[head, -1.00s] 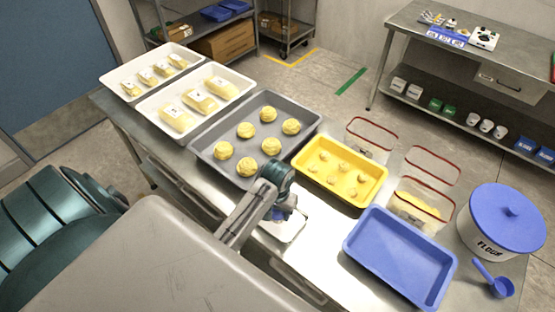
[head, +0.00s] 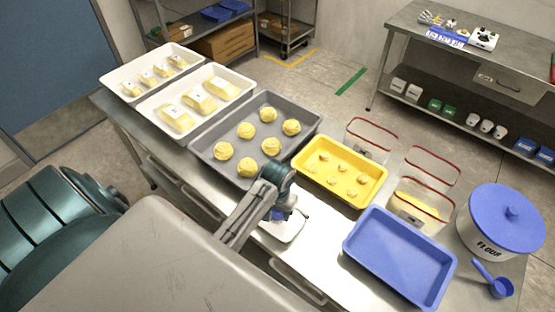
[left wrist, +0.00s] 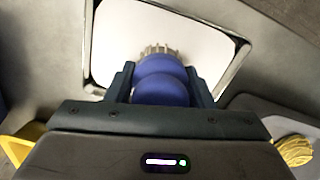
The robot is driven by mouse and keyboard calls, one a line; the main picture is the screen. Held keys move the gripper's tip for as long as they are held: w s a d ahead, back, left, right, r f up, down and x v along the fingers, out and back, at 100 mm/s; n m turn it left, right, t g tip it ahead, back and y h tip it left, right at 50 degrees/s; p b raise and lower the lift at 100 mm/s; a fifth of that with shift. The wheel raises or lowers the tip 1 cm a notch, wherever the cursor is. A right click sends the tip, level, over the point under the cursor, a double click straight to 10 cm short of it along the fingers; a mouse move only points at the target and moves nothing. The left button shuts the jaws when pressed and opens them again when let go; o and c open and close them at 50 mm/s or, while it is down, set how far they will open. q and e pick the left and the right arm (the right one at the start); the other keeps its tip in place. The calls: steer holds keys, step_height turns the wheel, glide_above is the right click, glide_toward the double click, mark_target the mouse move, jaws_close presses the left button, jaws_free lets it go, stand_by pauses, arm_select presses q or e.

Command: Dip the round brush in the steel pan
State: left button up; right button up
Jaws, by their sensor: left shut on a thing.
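My left gripper (left wrist: 160,88) is shut on the round brush (left wrist: 162,68), which has a blue body of two rounded parts and pale bristles. In the left wrist view the bristles are over the white inside of the steel pan (left wrist: 115,45), a shallow pan with a thin metal rim. In the head view the left gripper (head: 281,207) is above the small pan (head: 290,232) at the front edge of the table, and my arm hides part of the pan and most of the brush. I cannot tell whether the bristles touch the white surface. My right gripper is not in view.
A grey tray of dough balls (head: 215,170) lies behind the pan. A yellow tray (head: 375,190) and an empty blue tray (head: 372,268) lie to the right. A flour tub (head: 487,238) and a blue scoop (head: 500,287) stand at far right.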

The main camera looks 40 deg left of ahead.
arm_select(q)
steer(key=shift+r, duration=3.5)
steer(key=shift+f, duration=0.1)
